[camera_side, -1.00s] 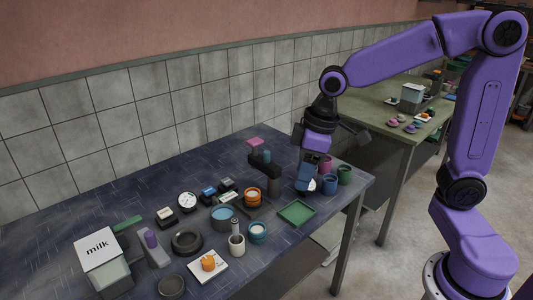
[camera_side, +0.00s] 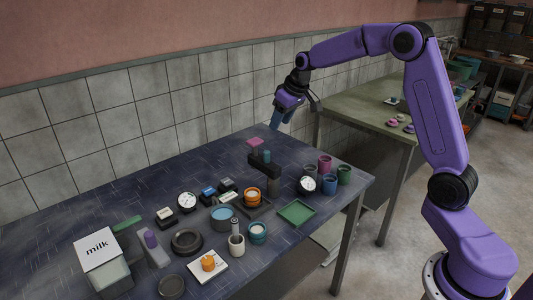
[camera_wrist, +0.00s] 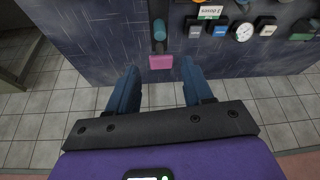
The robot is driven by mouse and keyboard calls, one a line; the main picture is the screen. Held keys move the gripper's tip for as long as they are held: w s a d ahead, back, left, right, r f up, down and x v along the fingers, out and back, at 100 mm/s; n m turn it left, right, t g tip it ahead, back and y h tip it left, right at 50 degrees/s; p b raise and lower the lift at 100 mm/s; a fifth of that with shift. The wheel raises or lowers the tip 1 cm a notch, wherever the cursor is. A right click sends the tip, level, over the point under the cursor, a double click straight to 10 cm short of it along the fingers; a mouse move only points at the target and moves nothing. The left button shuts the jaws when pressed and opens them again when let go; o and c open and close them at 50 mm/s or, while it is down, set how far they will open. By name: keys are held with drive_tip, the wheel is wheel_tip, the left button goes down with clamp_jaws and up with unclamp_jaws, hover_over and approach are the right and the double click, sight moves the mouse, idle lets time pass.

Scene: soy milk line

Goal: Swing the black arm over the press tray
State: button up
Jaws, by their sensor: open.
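The black arm (camera_side: 265,167) stands on a dark post on the table, with a teal cylinder (camera_side: 267,156) on it and a pink block (camera_side: 255,142) at its far end. In the wrist view, the black arm (camera_wrist: 158,46) points toward me, with the pink block (camera_wrist: 160,62) at its near end. My gripper (camera_side: 279,122) is open and empty, above and behind the pink block. In the wrist view, its blue fingers (camera_wrist: 159,68) appear on either side of the block, apart from it.
A green tray (camera_side: 297,213) lies near the front edge. A white-faced gauge (camera_side: 307,184) and several cups stand right of the arm. Another dial (camera_side: 187,201), small labelled blocks and a milk box (camera_side: 100,262) stand to the left. A tiled wall (camera_side: 150,125) runs behind.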

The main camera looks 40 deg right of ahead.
sight(267, 152)
drive_tip(key=x, duration=1.5)
drive_tip(key=shift+a, duration=0.1)
clamp_jaws()
